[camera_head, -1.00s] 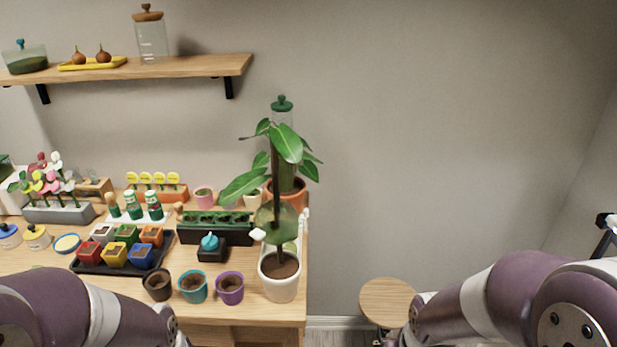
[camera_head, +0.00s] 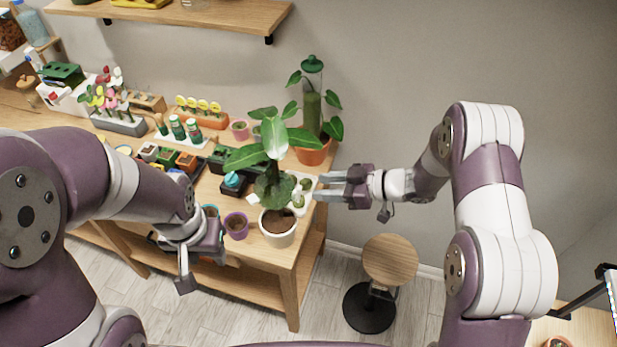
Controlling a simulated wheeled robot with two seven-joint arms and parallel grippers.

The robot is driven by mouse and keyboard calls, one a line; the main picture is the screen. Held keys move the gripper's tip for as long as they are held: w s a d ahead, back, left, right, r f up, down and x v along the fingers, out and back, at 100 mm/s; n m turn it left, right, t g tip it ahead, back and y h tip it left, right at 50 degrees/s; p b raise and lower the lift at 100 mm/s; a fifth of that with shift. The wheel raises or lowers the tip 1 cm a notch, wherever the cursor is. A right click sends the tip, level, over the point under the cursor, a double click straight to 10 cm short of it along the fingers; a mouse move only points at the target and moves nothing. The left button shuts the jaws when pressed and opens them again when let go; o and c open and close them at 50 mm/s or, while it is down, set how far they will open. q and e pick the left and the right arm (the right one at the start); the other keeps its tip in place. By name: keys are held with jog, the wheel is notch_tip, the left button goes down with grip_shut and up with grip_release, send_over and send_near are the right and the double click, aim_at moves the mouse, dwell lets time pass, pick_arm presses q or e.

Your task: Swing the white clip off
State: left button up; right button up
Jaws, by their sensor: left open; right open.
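A white clip (camera_head: 253,200) shows as a small white shape at the left side of the plant's stem, above the rim of the white pot (camera_head: 278,239). What it grips is too small to tell. The leafy plant (camera_head: 275,140) stands upright in that pot at the table's front right corner. My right gripper (camera_head: 318,187) is open and empty, pointing left, just right of the plant and apart from the clip. My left gripper (camera_head: 202,272) is open and empty, pointing down in front of the table edge, left of and nearer than the white pot.
A second plant in a terracotta pot (camera_head: 313,152) stands behind. A round stool (camera_head: 390,260) is on the floor at right.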

aim_at(301, 188)
jog(key=p+x, duration=0.1)
jog(key=x, duration=0.4)
jog(key=shift+s+a, duration=0.1)
jog(key=shift+a, duration=0.15)
pick_arm(q)
jog(key=shift+s+a+r, duration=0.15)
jog(key=shift+r, duration=0.75)
pick_arm(e)
jog(key=shift+d, duration=0.1)
jog(key=shift+c, duration=0.3)
grip_shut()
pick_arm(q)
notch_tip(301, 188, down, 20)
jog(key=b, duration=2)
jog(key=shift+f, duration=0.2)
pick_arm(e)
jog(key=d+f+t+y, duration=0.1)
jog(key=y, duration=0.2)
jog(key=d+f+t+y, duration=0.1)
jog(key=y, duration=0.2)
jog(key=s+d+f+t+y, duration=0.1)
jog(key=y, duration=0.2)
jog(key=shift+d+f, duration=0.3)
jog(key=shift+f, duration=0.05)
jog(key=shift+y, duration=0.3)
jog(key=shift+r, duration=0.1)
